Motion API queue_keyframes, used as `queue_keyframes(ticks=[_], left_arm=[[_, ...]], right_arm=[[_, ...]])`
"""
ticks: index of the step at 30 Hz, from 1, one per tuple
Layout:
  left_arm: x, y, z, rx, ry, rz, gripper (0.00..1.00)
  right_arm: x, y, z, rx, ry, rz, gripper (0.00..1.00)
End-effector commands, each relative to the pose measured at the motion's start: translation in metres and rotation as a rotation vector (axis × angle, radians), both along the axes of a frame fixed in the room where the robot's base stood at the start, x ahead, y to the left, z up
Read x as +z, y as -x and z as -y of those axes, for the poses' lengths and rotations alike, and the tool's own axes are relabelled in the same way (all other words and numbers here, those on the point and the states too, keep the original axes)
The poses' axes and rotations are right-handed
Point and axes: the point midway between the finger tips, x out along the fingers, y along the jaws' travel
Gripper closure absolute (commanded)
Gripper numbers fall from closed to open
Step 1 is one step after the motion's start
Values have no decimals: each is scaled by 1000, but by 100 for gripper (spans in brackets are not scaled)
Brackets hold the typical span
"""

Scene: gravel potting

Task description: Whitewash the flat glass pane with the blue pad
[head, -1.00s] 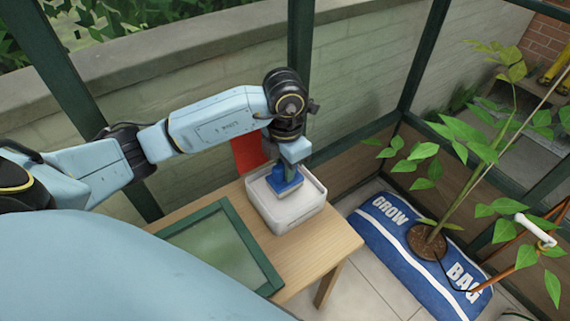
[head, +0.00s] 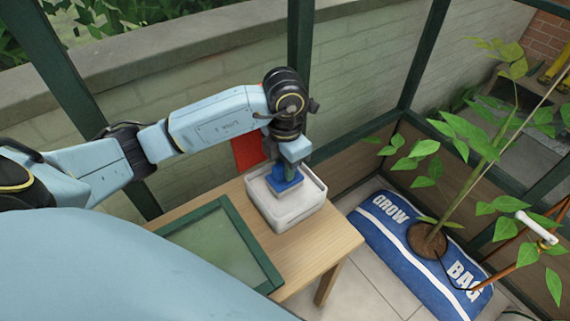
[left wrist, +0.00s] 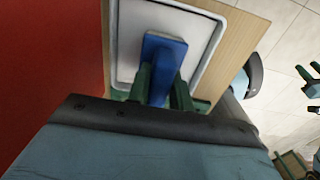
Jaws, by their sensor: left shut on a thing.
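The blue pad (head: 286,182) is in my left gripper (head: 292,160), which is shut on it and points down over the white tray (head: 283,222). The pad sits low within the tray's walls; whether it touches the white contents I cannot tell. In the left wrist view the pad (left wrist: 163,62) shows between the green fingers (left wrist: 160,88), with the tray's white inside around it. The flat glass pane (head: 213,248) in its dark green frame lies on the wooden table, left of the tray, partly hidden by my body. My right gripper is not in view.
The wooden table (head: 322,250) has a narrow clear strip at its right front. A red panel (head: 248,152) stands behind the tray. A blue grow bag (head: 385,228) with a tall leafy plant (head: 455,190) lies on the floor to the right.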

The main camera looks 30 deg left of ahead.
Motion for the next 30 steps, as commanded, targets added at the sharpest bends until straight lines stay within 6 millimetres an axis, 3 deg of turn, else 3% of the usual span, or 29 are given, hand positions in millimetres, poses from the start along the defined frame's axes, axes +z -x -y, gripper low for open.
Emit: queue_keyframes(ticks=[30], left_arm=[[-10, 0, 0, 0, 0, 1, 97]], right_arm=[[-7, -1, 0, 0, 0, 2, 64]])
